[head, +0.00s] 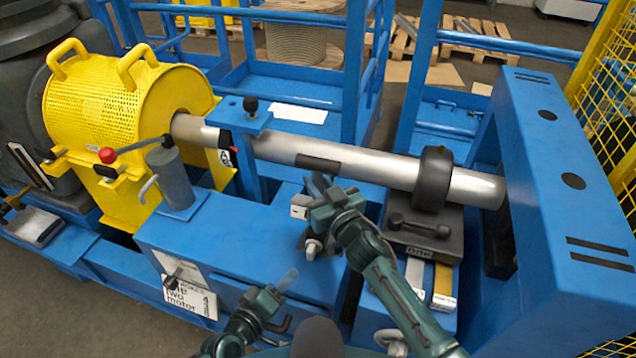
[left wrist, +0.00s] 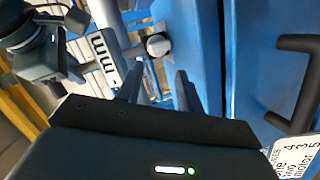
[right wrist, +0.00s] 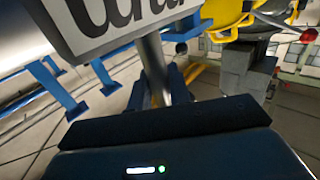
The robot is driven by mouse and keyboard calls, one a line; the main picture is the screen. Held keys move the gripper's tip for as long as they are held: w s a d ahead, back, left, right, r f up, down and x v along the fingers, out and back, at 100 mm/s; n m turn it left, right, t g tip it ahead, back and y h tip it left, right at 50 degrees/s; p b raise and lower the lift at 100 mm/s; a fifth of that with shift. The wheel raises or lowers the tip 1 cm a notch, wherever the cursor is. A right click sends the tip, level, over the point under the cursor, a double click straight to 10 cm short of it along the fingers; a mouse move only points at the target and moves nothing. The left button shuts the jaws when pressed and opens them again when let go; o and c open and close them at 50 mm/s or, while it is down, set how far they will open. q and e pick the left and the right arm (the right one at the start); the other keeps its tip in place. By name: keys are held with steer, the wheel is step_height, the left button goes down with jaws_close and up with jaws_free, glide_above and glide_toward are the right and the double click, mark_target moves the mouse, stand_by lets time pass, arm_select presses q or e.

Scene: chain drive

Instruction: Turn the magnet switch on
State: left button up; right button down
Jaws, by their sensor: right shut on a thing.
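Below the gripper in the head view is a small pale knob (head: 312,248); a round grey knob (left wrist: 158,46) shows beyond my left fingers in the left wrist view. I cannot tell for certain which part is the magnet switch. My left gripper (head: 284,300) is open and empty, lower left of the knob and apart from it.
A steel shaft (head: 370,165) with a black collar (head: 433,180) runs behind my right gripper. A yellow guard (head: 95,115) and a red-knobbed lever (head: 108,155) stand left. A grey plate with a dark handle (head: 420,228) lies right. A black handle (left wrist: 300,85) is beside my left gripper.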

mark_target(309, 255)
arm_select(q)
steer(key=shift+o, duration=0.2)
steer(key=w+d+r+m+t, duration=0.1)
steer(key=d+r+m+t, duration=0.1)
steer(key=d+r+m, duration=0.3)
steer(key=s+a+f+m+g+y, duration=0.2)
steer(key=s+a+f+m+y, duration=0.1)
steer(key=m, duration=0.3)
steer(key=x, duration=1.2)
steer(key=shift+a+r, duration=0.15)
steer(key=shift+c, duration=0.5)
jaws_close()
